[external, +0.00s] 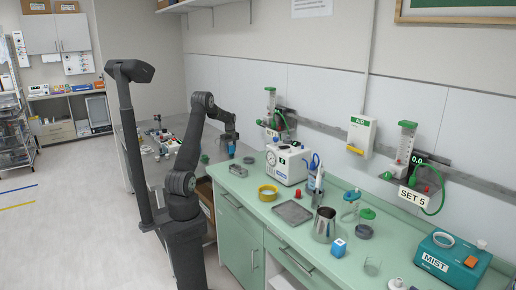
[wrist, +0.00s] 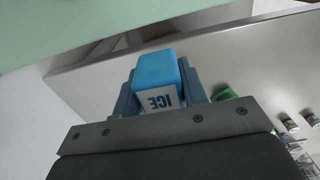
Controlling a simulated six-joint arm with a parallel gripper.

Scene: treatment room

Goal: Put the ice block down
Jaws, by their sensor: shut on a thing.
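The ice block (wrist: 158,72) is a bright blue cube with a white face printed "ICE". In the wrist view it sits between the two blue-grey fingers of my gripper (wrist: 158,88), which is shut on it. In the external view my gripper (external: 231,150) hangs over the grey metal worktop near its right end, close to the green counter.
The metal worktop (wrist: 240,60) has a green item (wrist: 225,93) beside the block and small vials at right. A gap separates it from the green counter (external: 240,188), which holds a white machine (external: 288,165), yellow ring (external: 268,193), grey tray (external: 293,212), steel jug (external: 324,226) and another blue-and-white cube (external: 338,248).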

